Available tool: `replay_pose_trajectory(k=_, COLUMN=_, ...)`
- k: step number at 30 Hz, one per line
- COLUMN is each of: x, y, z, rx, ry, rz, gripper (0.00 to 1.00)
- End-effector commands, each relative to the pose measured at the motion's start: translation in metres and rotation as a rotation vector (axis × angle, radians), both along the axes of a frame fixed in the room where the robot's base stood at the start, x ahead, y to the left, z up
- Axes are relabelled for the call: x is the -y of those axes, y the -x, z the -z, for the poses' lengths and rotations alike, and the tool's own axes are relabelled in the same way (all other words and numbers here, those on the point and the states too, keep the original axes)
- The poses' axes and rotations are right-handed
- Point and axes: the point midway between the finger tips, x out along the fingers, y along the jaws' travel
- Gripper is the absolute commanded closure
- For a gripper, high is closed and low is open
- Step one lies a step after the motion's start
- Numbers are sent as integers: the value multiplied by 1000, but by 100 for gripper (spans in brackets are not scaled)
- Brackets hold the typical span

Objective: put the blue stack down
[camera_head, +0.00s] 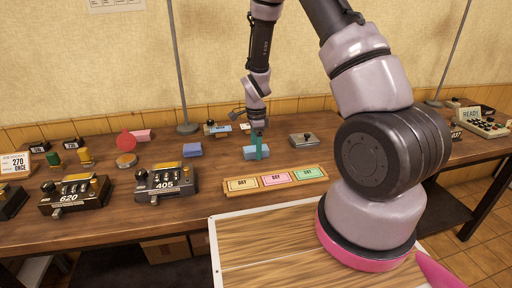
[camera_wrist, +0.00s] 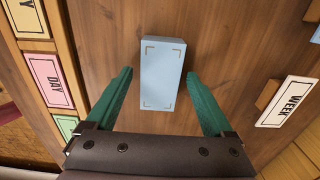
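A light blue block-like stack (camera_head: 250,153) lies on the brown table behind the card rack. In the wrist view the same blue stack (camera_wrist: 163,75) shows its flat top with dark corner marks. My gripper (camera_head: 259,151) is over it, with green fingers pointing down.
A wooden rack (camera_head: 318,172) with DAY cards lies in front of the stack. A grey metal box (camera_head: 302,139) stands to the right. Black devices marked 405 (camera_head: 166,183) and 620 (camera_head: 72,194) stand at the left. A WEEK label (camera_wrist: 286,101) is at the right in the wrist view.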

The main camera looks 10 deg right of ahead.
Motion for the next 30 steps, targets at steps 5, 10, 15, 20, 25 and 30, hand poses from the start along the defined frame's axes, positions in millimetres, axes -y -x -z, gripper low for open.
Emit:
replay_pose_trajectory(k=5, x=0, y=0, z=0, rx=0, ry=0, rz=0, gripper=13)
replay_pose_trajectory(k=10, x=0, y=-1, z=-14, rx=2, ry=0, rz=0, gripper=13)
replay_pose_trajectory(k=15, x=-1, y=-1, z=-48, rx=5, ry=-1, rz=0, gripper=13)
replay_pose_trajectory(k=20, x=0, y=-1, z=-83, rx=5, ry=-1, rz=-1, gripper=13)
replay_pose_trajectory(k=25, x=0, y=-1, z=-110, rx=3, ry=0, rz=-2, gripper=13)
replay_pose_trajectory(k=30, x=0, y=0, z=-122, rx=0, ry=0, rz=1, gripper=13)
